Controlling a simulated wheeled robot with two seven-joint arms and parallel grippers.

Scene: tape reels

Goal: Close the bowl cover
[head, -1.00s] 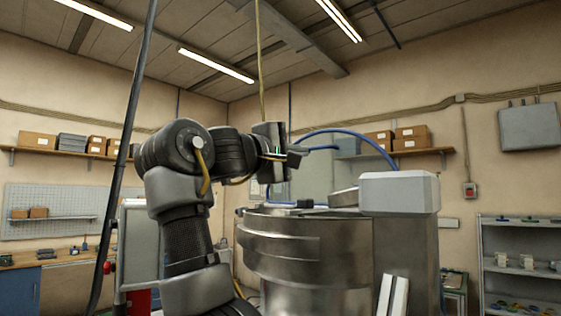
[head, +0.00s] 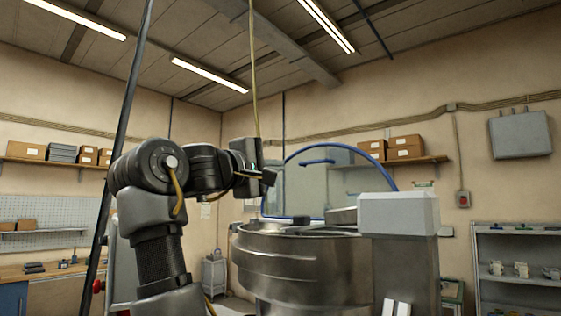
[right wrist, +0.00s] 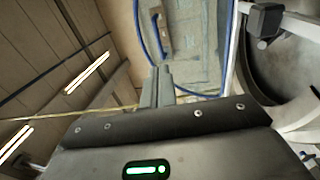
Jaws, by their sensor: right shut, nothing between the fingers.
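The large steel bowl (head: 300,262) stands right of centre in the head view. Its clear cover with a blue rim (head: 386,172) stands raised above the bowl's back, so the bowl is open. A blue handle (head: 318,162) shows near the top of the cover. My right gripper (head: 268,178) is shut and empty, in the air left of the cover. In the right wrist view its fingers (right wrist: 157,86) are together, with the cover's clear panel (right wrist: 200,42) beyond them and the bowl (right wrist: 268,75) at right. I cannot tell the exact gap to the cover. My left gripper is not visible.
A pale grey housing (head: 398,213) sits on the machine right of the bowl. A black pole (head: 128,120) crosses the left side, and a yellow cable (head: 254,75) hangs from the ceiling near the gripper. A shelving unit (head: 518,262) stands at far right.

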